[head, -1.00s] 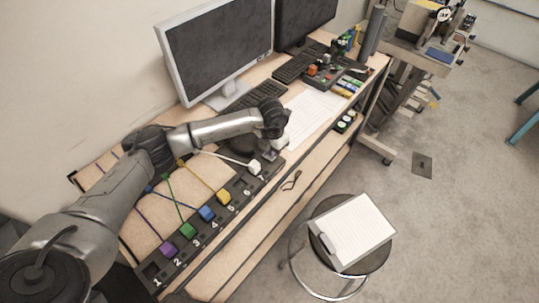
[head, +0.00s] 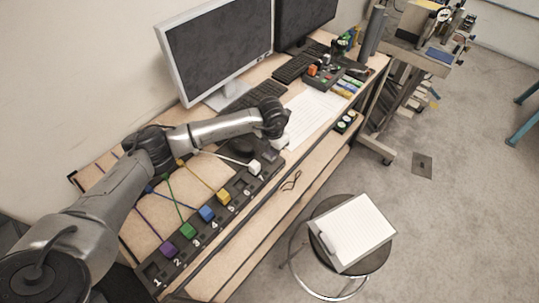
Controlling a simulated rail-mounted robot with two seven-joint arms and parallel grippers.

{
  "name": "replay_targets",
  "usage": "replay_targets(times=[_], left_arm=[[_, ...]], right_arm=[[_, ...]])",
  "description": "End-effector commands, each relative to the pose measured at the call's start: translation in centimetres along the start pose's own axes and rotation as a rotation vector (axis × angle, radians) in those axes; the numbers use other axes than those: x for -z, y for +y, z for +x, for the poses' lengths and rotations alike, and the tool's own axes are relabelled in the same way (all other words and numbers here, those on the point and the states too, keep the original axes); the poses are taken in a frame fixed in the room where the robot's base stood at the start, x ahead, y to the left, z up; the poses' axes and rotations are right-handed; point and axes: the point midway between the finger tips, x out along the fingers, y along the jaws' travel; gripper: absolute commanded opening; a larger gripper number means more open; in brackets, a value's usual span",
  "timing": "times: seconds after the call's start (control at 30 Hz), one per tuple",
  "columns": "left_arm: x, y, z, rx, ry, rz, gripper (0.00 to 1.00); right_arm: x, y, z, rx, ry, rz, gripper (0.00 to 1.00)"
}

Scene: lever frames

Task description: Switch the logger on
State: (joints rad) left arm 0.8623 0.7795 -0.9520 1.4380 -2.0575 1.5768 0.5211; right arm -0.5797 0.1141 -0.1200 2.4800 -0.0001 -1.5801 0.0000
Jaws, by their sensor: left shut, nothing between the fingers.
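A dark numbered lever strip (head: 214,236) runs along the front of the desk. It carries coloured handles: purple (head: 168,250), green (head: 188,230), blue (head: 207,213), yellow (head: 223,197) and white (head: 254,168). Coloured lines lead from them across the desk. I see no readable label that says which part is the logger. My left gripper (head: 270,154) is shut and empty above the far end of the strip, just beyond the white handle. My wrist hides part of that end; contact cannot be told. My right gripper is not in view.
Two monitors (head: 218,50) and keyboards (head: 295,66) stand behind. Paper sheets (head: 312,112) lie right of my arm. A control box (head: 325,72) sits farther right. A stool holds a clipboard (head: 355,232) in front of the desk.

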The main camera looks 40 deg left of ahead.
Motion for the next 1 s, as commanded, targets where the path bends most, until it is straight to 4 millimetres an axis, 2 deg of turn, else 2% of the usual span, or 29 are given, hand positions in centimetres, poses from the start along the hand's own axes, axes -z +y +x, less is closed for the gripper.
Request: replay_targets(times=[1.0], left_arm=[[0.0, -0.01, 0.57, 0.0, 0.0, 0.0, 0.0]], right_arm=[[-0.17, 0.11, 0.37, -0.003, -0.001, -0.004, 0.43]])
